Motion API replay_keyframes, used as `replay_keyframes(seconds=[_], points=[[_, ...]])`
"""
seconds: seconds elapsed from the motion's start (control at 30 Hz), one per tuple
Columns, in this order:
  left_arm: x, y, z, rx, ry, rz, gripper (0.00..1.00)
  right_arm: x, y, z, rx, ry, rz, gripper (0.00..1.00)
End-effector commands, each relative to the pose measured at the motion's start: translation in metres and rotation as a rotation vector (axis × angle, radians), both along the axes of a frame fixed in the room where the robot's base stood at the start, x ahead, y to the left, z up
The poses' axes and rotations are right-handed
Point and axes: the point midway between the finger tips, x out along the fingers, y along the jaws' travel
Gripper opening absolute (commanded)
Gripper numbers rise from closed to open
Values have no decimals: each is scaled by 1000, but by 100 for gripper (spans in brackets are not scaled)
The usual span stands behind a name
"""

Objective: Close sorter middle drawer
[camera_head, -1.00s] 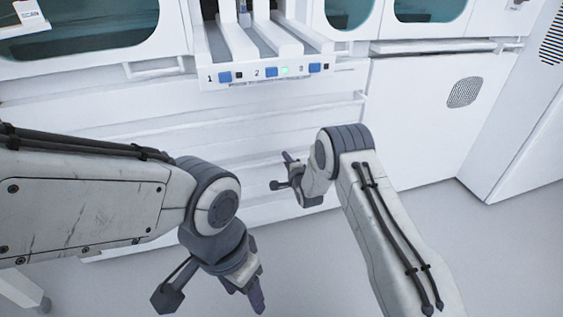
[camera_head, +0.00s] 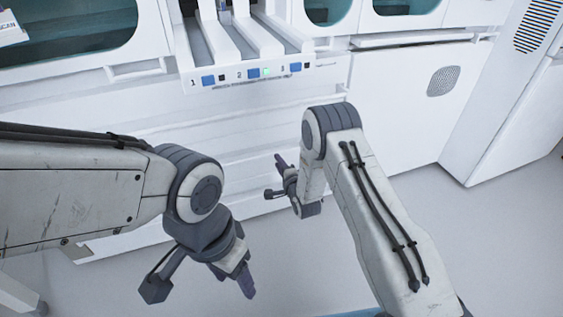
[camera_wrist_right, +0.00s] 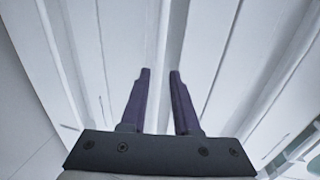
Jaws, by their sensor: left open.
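The sorter (camera_head: 262,83) is a white unit at the top of the head view, with lanes numbered 1, 2 and 3, blue squares and a green light by 2. Below it is a white front (camera_head: 190,150) with long horizontal edges; I cannot tell which is the middle drawer or how far out it is. My right gripper (camera_head: 282,165) is in front of this front, below the sorter. In the right wrist view its purple fingers (camera_wrist_right: 160,75) stand apart with nothing between them, facing long white ledges. My left gripper (camera_head: 246,283) is open and empty, low over the floor.
A white cabinet with a round-cornered grille (camera_head: 444,81) stands right of the sorter. A tall white unit (camera_head: 510,90) is at the far right. Grey floor (camera_head: 450,240) is clear on the right. Glazed windows (camera_head: 65,35) lie behind.

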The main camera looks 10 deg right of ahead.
Motion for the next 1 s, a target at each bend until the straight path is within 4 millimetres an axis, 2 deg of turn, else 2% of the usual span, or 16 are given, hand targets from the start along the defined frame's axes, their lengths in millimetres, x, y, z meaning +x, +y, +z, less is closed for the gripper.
replay_keyframes(seconds=[0.03,0.2,0.77,0.87,1.0], points=[[0,0,6,0,0,0,59,-8,-2,4,-1,3,0,30],[0,0,10,0,0,0,59,-23,-6,5,0,1,0,30],[0,0,10,0,0,0,59,-25,-5,7,-6,1,3,30],[0,0,12,0,0,0,59,-25,5,17,-58,22,25,30],[0,0,16,0,0,0,59,-33,34,51,-248,106,115,30]])
